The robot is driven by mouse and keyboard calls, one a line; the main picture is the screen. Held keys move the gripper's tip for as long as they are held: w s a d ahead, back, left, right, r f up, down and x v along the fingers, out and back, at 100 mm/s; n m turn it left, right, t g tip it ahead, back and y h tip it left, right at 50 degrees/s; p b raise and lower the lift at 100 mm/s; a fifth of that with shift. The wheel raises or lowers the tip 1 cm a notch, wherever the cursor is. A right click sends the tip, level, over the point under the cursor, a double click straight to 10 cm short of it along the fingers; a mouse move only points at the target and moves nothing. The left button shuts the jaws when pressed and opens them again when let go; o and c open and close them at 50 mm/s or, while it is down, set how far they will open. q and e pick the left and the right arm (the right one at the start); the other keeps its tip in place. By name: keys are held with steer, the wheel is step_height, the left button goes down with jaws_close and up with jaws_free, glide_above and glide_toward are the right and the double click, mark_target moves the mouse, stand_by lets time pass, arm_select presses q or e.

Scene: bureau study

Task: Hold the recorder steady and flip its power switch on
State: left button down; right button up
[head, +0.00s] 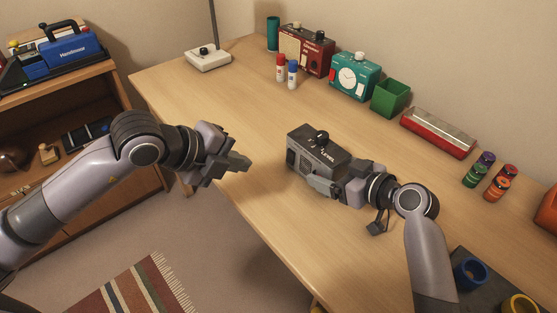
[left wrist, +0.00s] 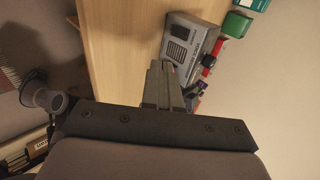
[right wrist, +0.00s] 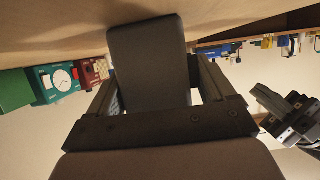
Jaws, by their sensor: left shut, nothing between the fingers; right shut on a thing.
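I cannot make out the power switch for certain. My right gripper (head: 328,182) is shut on the recorder, which fills the space between the fingers in the right wrist view (right wrist: 150,65). My left gripper (head: 243,164) is shut and empty, left of the recorder and apart from it, over the table's front edge.
Along the wall stand a red radio (head: 306,50), a teal clock (head: 354,76), a green box (head: 390,98) and a red-and-silver case (head: 437,132). The tabletop left of the recorder is clear.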

mark_target(290, 157)
arm_select(q)
steer(key=shift+w+a+y, duration=0.15)
steer(key=shift+a+y, duration=0.2)
steer(key=shift+y, duration=0.05)
steer(key=x, duration=1)
steer(key=shift+d, duration=0.15)
steer(key=shift+w+d, duration=0.7)
steer(key=shift+w, duration=0.1)
steer(key=shift+w+d+f, duration=0.2)
steer(key=shift+w+d, duration=0.4)
steer(key=shift+w+d+f, duration=0.1)
steer(key=shift+w+d, duration=0.05)
steer(key=shift+w, duration=0.05)
